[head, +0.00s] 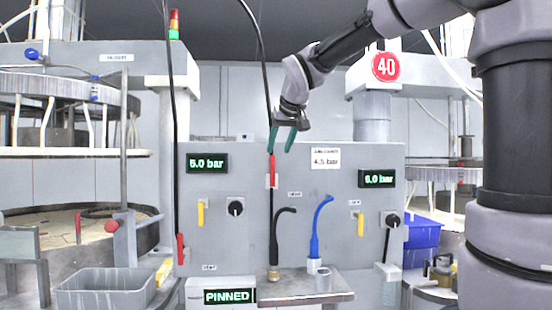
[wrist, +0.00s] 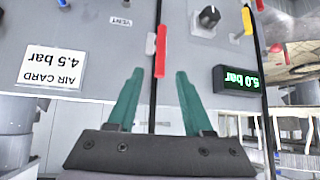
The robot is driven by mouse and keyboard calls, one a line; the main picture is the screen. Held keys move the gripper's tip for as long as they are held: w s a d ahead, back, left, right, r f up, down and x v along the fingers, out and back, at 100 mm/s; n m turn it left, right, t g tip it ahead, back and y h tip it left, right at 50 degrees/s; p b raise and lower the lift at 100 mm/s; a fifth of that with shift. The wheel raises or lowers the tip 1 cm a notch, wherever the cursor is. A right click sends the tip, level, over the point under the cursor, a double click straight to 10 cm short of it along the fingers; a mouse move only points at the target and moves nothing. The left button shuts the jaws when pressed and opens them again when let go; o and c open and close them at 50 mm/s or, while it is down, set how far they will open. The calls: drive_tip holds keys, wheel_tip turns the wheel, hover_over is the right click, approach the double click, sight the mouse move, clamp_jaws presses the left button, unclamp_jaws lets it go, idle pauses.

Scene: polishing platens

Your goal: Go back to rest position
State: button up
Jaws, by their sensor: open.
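My gripper (head: 282,138) is open and empty, with two green fingers pointing down in front of the upper part of the grey control panel (head: 225,165). In the head view a red lever (head: 272,171) on the panel is just below the fingertips. In the wrist view, where the panel appears upside down, my gripper (wrist: 153,88) has its fingers spread and the red lever (wrist: 161,52) is beyond and between them. I see no contact between the fingers and the lever.
The panel has pressure displays (head: 207,163), yellow levers (head: 200,213) and black knobs (head: 235,208). Below, a black hose (head: 280,230) and a blue hose (head: 318,235) stand at a metal shelf (head: 300,285). A grey bin (head: 105,290) is at lower left. Black cables hang near my gripper.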

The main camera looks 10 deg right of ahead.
drive_tip(key=shift+v, duration=0.95)
